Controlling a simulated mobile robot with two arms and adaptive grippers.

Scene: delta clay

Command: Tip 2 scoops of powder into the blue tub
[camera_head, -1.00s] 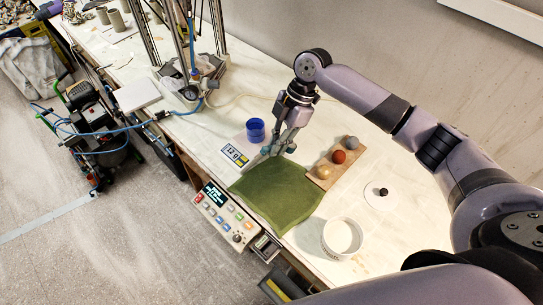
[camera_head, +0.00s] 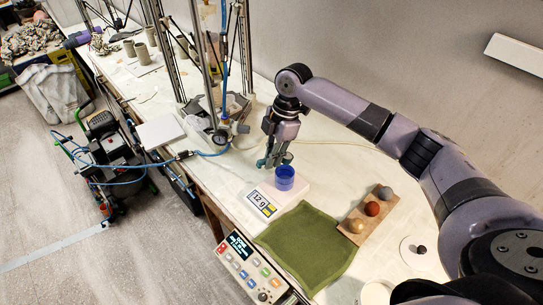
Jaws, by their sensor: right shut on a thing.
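The blue tub (camera_head: 285,182) is an open, round cup on the pale scale (camera_head: 262,203), whose display reads 12 g. My right gripper (camera_head: 272,162) is just behind and left of the tub, pointing down, its fingers close to the tub's rim. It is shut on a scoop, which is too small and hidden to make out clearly. Whether there is powder in the scoop or tub cannot be seen. A white round tub (camera_head: 376,293) is cut off at the bottom edge; its contents do not show. My left gripper is out of view.
A green cloth (camera_head: 305,247) lies in front of the scale. A control box (camera_head: 246,262) is at the table's front edge. Metal posts stand behind left.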

